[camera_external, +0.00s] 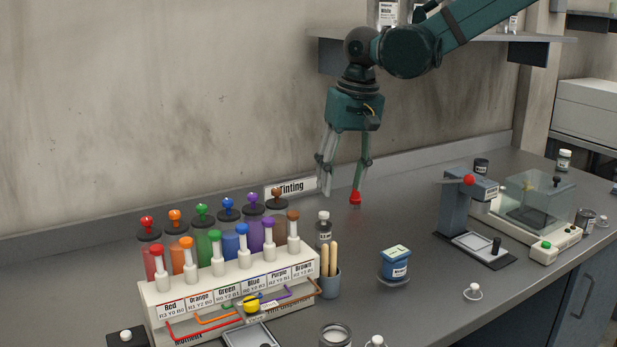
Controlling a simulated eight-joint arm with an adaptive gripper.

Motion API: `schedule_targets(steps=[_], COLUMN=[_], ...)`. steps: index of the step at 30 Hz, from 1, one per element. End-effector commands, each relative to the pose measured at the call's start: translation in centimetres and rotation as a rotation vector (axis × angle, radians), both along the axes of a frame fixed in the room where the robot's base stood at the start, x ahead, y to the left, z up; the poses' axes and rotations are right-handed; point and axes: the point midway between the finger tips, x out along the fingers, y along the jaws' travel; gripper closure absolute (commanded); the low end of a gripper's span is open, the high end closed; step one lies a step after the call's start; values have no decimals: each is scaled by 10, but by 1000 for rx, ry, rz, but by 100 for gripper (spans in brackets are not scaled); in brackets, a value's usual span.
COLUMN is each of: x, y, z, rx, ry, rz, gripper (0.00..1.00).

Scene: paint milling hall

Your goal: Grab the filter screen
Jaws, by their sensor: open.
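My gripper (341,190) hangs in the air in front of the back wall, pointing down. Its two fingers are apart and nothing shows between them. A small red piece (355,198) shows at the right fingertip; I cannot tell whether it is part of the finger or a thing behind it. I cannot make out the filter screen for certain. A flat grey framed piece (250,338) lies at the bottom edge in front of the rack, partly cut off, below and left of my gripper. I cannot tell whether it is the screen.
A white rack (230,290) with several coloured tubes stands at front left. A cup with wooden sticks (329,284) and a blue labelled tin (395,264) are right of it. A lever press (456,210) and a glass-covered balance (536,208) stand at right.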

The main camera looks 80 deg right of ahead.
Motion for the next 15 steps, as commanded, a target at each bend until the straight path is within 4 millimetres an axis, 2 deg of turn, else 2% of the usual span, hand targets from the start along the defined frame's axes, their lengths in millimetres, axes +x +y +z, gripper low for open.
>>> schedule_targets(steps=[3, 15], x=[14, 47], y=[-15, -61], z=[-16, -74], rx=[10, 40], ry=[19, 86], rz=[-45, -193], gripper=[56, 56])
